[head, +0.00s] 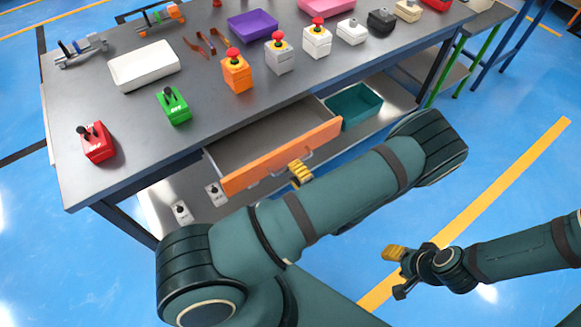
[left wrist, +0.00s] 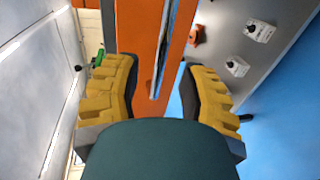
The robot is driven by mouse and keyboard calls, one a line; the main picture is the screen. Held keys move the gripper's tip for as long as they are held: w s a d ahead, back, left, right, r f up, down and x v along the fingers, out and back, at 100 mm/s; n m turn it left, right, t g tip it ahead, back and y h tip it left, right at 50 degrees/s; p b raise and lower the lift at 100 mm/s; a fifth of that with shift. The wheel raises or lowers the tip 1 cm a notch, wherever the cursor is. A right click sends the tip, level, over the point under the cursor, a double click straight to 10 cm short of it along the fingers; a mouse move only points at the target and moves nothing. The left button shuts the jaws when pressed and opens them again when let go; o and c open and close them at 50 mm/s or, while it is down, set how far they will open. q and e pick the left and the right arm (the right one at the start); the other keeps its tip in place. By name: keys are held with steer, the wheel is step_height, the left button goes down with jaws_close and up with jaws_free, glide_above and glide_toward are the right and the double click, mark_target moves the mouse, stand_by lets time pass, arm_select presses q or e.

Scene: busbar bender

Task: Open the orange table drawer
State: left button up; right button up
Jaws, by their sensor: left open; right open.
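The orange table drawer (head: 265,160) stands pulled out from under the grey table top, and its grey inside shows in the head view. A metal handle (left wrist: 168,45) runs along its orange front (left wrist: 137,40) in the left wrist view. My left gripper (head: 300,174) is at the drawer's front by the handle, partly hidden by my own arm. In the left wrist view, its yellow fingers (left wrist: 160,95) are apart, with the orange front and handle between them in the picture; contact cannot be told. My right gripper (head: 394,272) is open and empty, low over the floor to the right.
A teal bin (head: 355,106) stands on the lower shelf right of the drawer. On the grey table (head: 215,100) are a red switch box (head: 97,143), a green one (head: 173,105), a white tray (head: 144,65) and several button boxes. Blue floor in front is clear.

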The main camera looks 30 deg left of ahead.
arm_select(q)
steer(key=shift+x, duration=1.5)
jaws_close()
steer(key=shift+f+v, duration=0.15)
steer(key=shift+v, duration=0.6)
steer(key=shift+f+v, duration=0.15)
steer(key=shift+v, duration=0.6)
jaws_free()
steer(key=v, duration=1.2)
